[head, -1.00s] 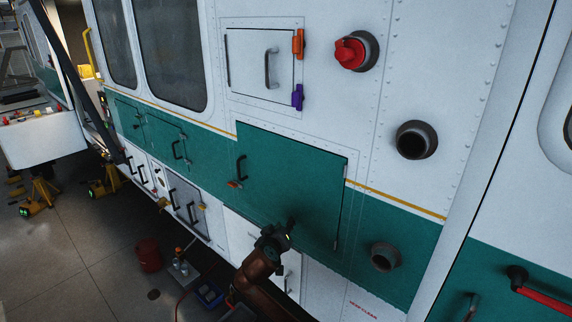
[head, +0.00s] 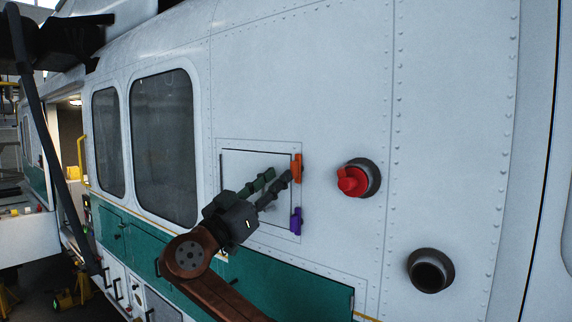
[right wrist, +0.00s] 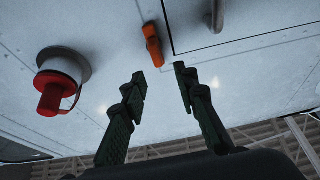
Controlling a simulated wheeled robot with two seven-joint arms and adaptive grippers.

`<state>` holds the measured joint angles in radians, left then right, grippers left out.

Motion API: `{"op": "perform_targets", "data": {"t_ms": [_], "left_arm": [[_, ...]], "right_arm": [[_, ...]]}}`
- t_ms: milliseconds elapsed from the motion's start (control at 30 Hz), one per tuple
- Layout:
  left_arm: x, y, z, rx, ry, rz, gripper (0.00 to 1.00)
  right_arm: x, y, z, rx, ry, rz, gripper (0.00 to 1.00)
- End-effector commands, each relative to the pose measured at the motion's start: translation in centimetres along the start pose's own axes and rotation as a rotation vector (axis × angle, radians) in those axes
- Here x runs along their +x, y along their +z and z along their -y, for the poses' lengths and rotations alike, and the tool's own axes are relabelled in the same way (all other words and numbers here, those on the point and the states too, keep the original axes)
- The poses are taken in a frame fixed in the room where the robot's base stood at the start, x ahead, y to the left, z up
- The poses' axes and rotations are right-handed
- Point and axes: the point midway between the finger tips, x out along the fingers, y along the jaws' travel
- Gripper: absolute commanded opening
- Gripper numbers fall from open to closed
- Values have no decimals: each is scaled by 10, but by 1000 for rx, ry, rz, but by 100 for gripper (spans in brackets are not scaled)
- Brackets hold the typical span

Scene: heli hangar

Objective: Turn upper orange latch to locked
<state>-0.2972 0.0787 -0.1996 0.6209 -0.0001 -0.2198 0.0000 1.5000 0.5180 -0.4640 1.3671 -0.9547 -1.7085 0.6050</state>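The upper orange latch (head: 297,169) sits at the upper right edge of a white hatch panel (head: 233,165), its long side roughly upright. My right gripper (head: 279,177) is in front of the hatch with its fingertips just left of the latch. In the right wrist view the orange latch (right wrist: 153,45) lies beyond and between the two spread fingertips (right wrist: 160,75). The fingers are open and empty, with a gap to the latch. The hatch handle is mostly hidden behind the gripper in the head view; part of it (right wrist: 217,16) shows in the wrist view. My left gripper is not in view.
A purple latch (head: 296,221) sits below the orange one. A red-capped port (head: 352,181) sticks out to the right and shows in the wrist view (right wrist: 56,90). A dark round port (head: 430,270) is lower right. The wall between is flat and clear.

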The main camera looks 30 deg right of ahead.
Motion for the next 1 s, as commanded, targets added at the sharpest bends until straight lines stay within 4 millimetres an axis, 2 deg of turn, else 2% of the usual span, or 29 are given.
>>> {"op": "perform_targets", "data": {"t_ms": [33,200,400,733,1000], "left_arm": [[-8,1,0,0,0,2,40],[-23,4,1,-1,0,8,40],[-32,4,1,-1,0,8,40],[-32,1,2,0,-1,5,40],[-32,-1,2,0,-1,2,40]], "right_arm": [[11,-3,-1,-3,4,0,28],[38,-3,-1,-3,2,0,28],[56,-2,1,-3,-1,0,28],[59,0,2,-1,-5,1,28],[59,0,2,-1,-5,1,10]]}}
